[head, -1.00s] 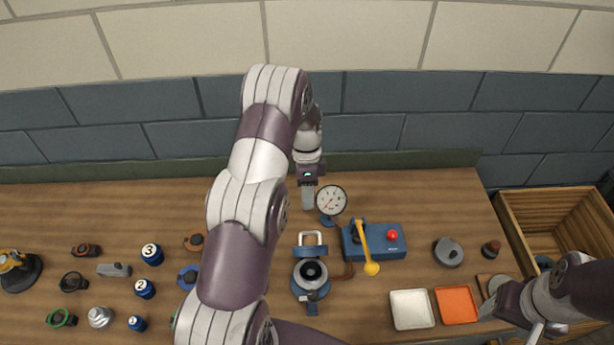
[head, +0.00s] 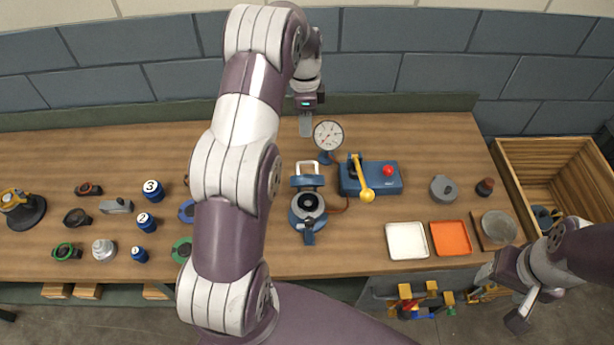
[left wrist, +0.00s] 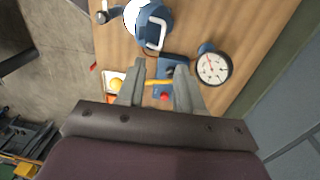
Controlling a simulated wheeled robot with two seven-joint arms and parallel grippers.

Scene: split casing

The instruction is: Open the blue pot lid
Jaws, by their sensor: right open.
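The blue pot (head: 308,212) stands on the workbench near the middle, with a dark round opening on top. Its blue lid (head: 306,181) stands raised at the pot's far side, with a pale loop handle (head: 307,166) on it. The lid also shows in the left wrist view (left wrist: 153,24) with its handle. My left gripper (head: 305,130) is beyond the lid, apart from the handle, and its fingers are open and empty. My right gripper (head: 521,307) is open and empty off the bench's front right edge.
A gauge (head: 328,137) stands close to the right of my left gripper. A blue box (head: 384,180) with a yellow lever and red button is right of the pot. White (head: 407,241) and orange (head: 451,238) trays lie front right. Several cans and parts lie left.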

